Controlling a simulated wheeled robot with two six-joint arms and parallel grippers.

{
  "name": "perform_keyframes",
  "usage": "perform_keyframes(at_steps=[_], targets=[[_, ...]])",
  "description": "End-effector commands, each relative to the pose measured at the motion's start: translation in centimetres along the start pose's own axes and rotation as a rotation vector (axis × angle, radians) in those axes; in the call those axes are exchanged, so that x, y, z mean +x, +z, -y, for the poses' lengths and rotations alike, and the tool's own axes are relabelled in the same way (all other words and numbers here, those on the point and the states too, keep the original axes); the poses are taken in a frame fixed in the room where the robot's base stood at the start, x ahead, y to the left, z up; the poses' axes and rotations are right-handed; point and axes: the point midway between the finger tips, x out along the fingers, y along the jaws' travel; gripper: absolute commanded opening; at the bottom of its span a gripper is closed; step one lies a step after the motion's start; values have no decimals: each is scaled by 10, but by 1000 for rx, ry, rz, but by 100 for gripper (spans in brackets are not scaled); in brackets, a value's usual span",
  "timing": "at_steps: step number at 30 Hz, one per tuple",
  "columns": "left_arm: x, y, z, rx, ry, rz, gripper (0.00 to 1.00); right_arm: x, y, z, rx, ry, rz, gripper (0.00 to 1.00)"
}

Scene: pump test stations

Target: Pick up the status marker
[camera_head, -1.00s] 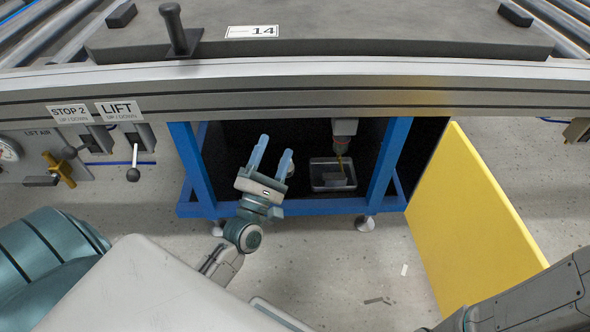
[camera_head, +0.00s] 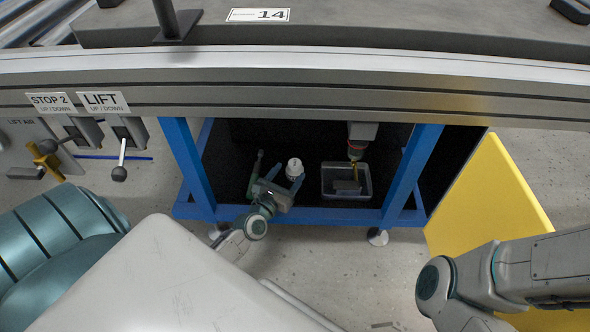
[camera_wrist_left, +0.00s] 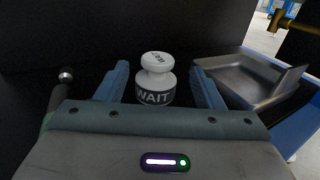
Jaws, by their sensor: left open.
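The status marker (camera_head: 294,168) is a small white knobbed piece with a dark band, standing upright on the dark floor inside the blue-framed bay. In the left wrist view the marker (camera_wrist_left: 156,80) shows the word WAIT on its band. My left gripper (camera_head: 279,174) is open, reaching low into the bay. In the wrist view its blue fingers (camera_wrist_left: 158,88) lie to either side of the marker, which stands ahead between them; I cannot tell whether either touches it. My right gripper is not in view; only my right arm shows at lower right.
A metal tray (camera_head: 327,194) with a dark block in it sits right of the marker, under a hanging nozzle (camera_head: 357,150). Blue posts (camera_head: 182,165) and the conveyor rail (camera_head: 300,88) frame the bay. A yellow panel (camera_head: 490,190) stands at right. A dark ball-topped rod (camera_wrist_left: 64,82) stands left of my gripper.

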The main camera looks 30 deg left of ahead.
Motion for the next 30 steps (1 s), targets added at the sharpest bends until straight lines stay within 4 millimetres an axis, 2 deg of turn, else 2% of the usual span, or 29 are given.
perform_keyframes(at_steps=[9,12,20,27,28,30], targets=[[42,-3,-3,0,0,2,61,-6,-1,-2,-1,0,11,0],[50,-3,-3,1,0,1,61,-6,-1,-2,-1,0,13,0],[52,-3,-3,1,0,0,61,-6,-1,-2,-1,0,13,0],[52,-3,-3,1,0,0,16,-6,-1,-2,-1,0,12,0],[52,-3,-3,1,0,0,13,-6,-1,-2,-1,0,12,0],[52,-3,-3,2,0,1,13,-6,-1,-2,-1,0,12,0]])
